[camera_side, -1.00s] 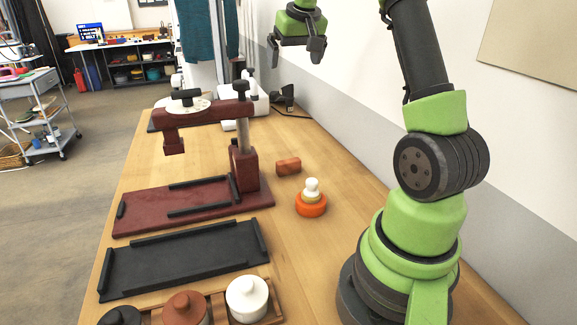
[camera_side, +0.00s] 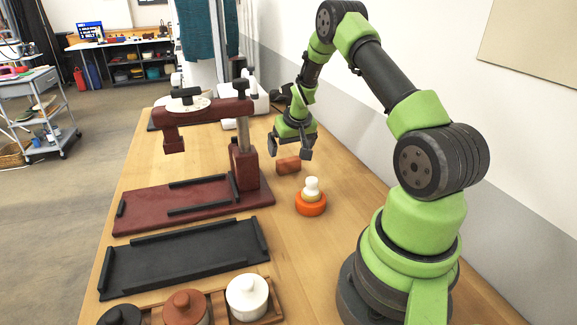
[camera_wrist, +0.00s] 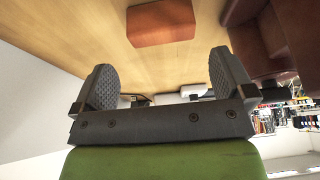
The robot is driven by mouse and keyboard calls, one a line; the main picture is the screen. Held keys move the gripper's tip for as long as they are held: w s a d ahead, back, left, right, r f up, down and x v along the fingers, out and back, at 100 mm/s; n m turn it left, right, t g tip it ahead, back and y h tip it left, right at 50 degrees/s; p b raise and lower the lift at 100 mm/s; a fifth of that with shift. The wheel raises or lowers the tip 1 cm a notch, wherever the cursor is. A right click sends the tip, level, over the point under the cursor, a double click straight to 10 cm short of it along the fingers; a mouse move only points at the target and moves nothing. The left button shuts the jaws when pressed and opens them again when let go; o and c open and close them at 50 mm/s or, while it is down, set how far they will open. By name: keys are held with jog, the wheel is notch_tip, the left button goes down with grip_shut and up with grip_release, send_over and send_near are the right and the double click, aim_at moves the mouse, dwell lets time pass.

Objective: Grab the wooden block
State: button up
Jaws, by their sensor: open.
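The wooden block (camera_side: 288,165) is a small reddish-brown block lying on the wooden table, right of the maroon press. My gripper (camera_side: 290,151) is just above the block in the side view, its two dark fingers apart with nothing between them. In the wrist view the block (camera_wrist: 161,23) shows at the top middle, beyond the fingertips and apart from them. My gripper (camera_wrist: 160,80) shows there with both fingers spread.
The maroon press (camera_side: 243,165) stands close left of the block, its post near my gripper. An orange ring with a white knob (camera_side: 311,204) sits in front of the block. A black tray (camera_side: 185,262) and several lidded pots (camera_side: 246,297) are nearer. Bare table lies to the right.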

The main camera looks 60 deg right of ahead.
aim_at(289, 165)
jog(key=x, duration=0.5)
jog(key=shift+a+f, duration=0.15)
jog(key=shift+a, duration=0.1)
jog(key=c, duration=0.9)
